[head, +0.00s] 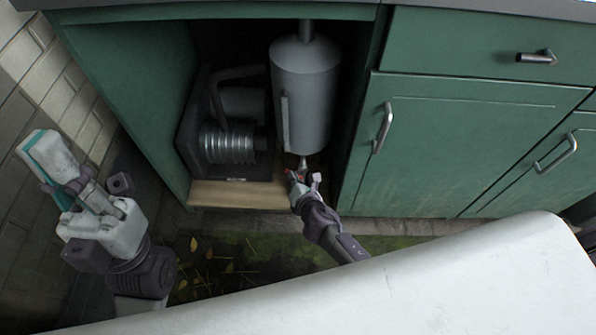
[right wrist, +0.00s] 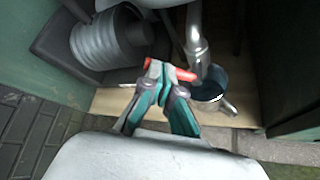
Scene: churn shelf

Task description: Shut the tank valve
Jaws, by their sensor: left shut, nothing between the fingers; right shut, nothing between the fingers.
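The grey tank (head: 306,92) hangs upright in the open cabinet bay, with a pipe at its bottom. The valve's red handle (right wrist: 180,73) crosses beside the metal outlet pipe (right wrist: 196,35) in the right wrist view. A little red of it shows in the head view (head: 291,173). My right gripper (head: 298,182) is shut below the tank. Its fingertips (right wrist: 158,75) are at the red handle and overlap it in view; contact cannot be told. My left gripper (head: 38,147) is shut and empty, raised by the brick wall at far left.
A metal cup (right wrist: 214,87) stands under the outlet, close to my right gripper. A ribbed metal coil (head: 228,146) and dark frame fill the bay's left. Green cabinet doors (head: 450,140) bound the right. Wooden floor (head: 232,196) shows at the bay's front.

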